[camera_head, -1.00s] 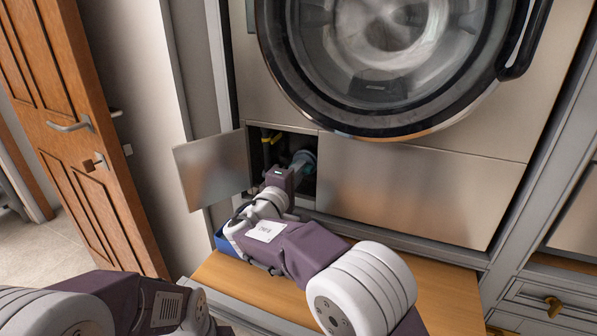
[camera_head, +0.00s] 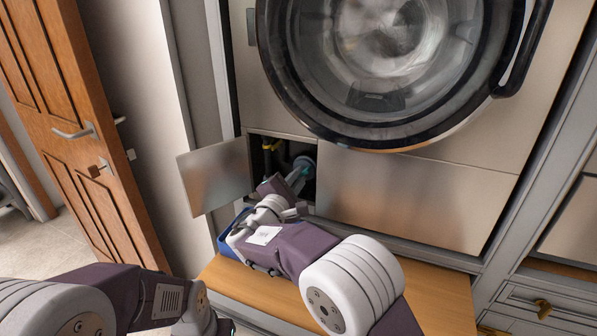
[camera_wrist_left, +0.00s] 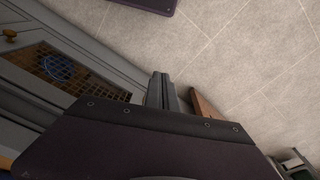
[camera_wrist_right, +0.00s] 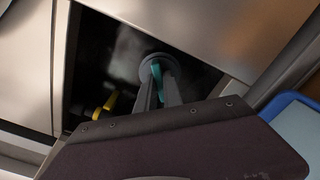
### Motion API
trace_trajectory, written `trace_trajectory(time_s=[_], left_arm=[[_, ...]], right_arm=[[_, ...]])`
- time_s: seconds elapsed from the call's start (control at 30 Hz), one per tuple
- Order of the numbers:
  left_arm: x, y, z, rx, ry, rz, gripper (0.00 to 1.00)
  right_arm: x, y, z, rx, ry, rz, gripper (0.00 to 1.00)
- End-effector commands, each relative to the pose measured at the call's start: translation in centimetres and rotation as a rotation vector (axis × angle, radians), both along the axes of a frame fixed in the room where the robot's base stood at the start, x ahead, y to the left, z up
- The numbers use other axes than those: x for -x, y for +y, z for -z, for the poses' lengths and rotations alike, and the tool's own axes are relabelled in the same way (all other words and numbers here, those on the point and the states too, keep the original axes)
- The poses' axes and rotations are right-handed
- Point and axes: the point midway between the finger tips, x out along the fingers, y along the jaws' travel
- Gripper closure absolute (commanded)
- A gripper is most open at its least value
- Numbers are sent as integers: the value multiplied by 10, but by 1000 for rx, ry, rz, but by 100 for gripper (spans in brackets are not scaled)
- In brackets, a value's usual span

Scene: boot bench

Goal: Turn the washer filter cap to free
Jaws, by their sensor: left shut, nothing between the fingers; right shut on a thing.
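The filter cap (camera_head: 304,161) sits in the open recess low on the washer front. In the right wrist view it is a round grey disc (camera_wrist_right: 153,65) with a teal grip bar (camera_wrist_right: 157,82). My right gripper (camera_head: 296,176) reaches into the recess. Its fingers (camera_wrist_right: 159,92) are shut on the cap's teal bar, which shows between them. The fingers hide part of the bar and cap. My left gripper (camera_wrist_left: 161,84) is shut and empty, above the floor.
The filter flap (camera_head: 215,176) stands open left of the recess. Yellow-ended dark parts (camera_wrist_right: 108,104) sit beside the cap. A blue tray (camera_head: 226,240) is below the recess, on the wooden bench (camera_head: 438,290). The washer's round door (camera_head: 390,137) is above.

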Motion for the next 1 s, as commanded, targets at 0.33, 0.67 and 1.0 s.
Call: trace_trajectory(time_s=[0.33,0.67,1.0], left_arm=[[0,0,-36,0,0,0,100],[0,0,-68,0,0,0,100],[0,0,-90,0,0,0,100]], right_arm=[[0,0,-4,304,128,0,100],[0,0,-4,578,241,0,100],[0,0,-3,772,320,1,100]])
